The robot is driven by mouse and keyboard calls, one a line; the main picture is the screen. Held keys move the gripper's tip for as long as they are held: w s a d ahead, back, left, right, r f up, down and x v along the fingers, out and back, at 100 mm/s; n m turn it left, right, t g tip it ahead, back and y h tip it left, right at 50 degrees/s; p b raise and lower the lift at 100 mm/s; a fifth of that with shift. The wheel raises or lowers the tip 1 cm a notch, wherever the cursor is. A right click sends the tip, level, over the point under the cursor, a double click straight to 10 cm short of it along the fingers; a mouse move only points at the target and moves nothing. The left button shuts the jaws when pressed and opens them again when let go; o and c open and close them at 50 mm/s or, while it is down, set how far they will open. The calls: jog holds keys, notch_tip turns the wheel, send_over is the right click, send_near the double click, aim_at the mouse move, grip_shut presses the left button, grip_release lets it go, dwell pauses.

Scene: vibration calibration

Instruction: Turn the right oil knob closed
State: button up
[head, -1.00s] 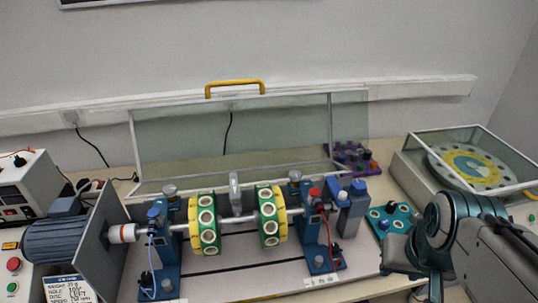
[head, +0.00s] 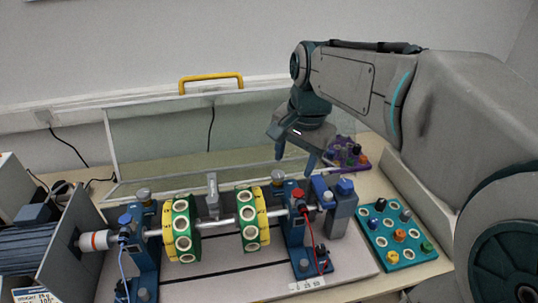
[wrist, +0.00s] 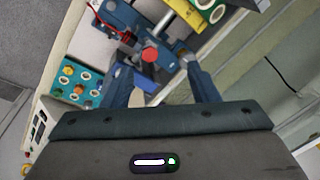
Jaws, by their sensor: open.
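The right oil knob (head: 278,177) is a small grey round cap on top of the right blue bearing stand (head: 296,235). My gripper (head: 295,158) points down, open and empty, just above and slightly right of that knob, apart from it. In the wrist view my gripper's two blue fingers (wrist: 162,85) are spread over the top of the stand. The red cap (wrist: 148,54) of the stand lies between and beyond them. The knob's exact place between the fingers is unclear in the wrist view.
The left oil knob (head: 143,194) tops the other stand. Yellow-green discs (head: 248,218) sit on the shaft between the stands. A clear cover with a yellow handle (head: 210,79) stands open behind. A teal tray (head: 397,233) with several pegs and a purple rack (head: 345,153) lie right.

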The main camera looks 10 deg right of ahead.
aim_at(279, 173)
jog(key=w+r+m, duration=0.3)
jog(key=w+m, duration=0.4)
jog(key=w, duration=0.1)
jog(key=shift+g+h, duration=0.3)
jog(key=shift+g, duration=0.1)
jog(key=f, duration=0.4)
jog(key=w+f, duration=0.1)
jog(key=f, duration=0.8)
jog(key=shift+w+a+f, duration=0.25)
jog(key=shift+a+f, duration=0.1)
jog(key=c, duration=1)
